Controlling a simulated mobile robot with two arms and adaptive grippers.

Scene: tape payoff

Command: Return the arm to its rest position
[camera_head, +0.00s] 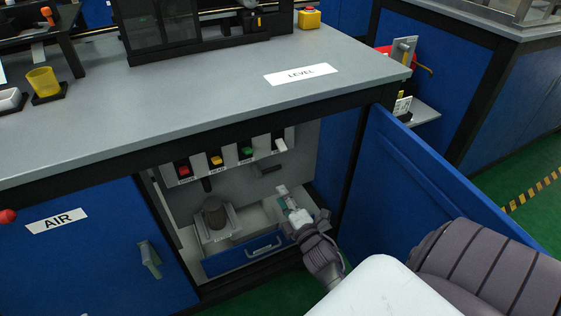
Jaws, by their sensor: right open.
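My right gripper (294,213) is inside the open cabinet bay under the grey worktop, above the right part of a pulled-out drawer (252,250). It is open, and a small pale green-and-white item (286,199) shows just beyond its fingertips; I cannot tell whether they touch. My right arm (395,285) comes in from the lower right, passing in front of the open blue door. My left gripper does not show.
The worktop (210,95) with the LEVEL label overhangs the bay. Red, yellow and green switches (216,160) line its back panel, above a grey holder (216,220). A closed AIR door (90,255) is at left.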

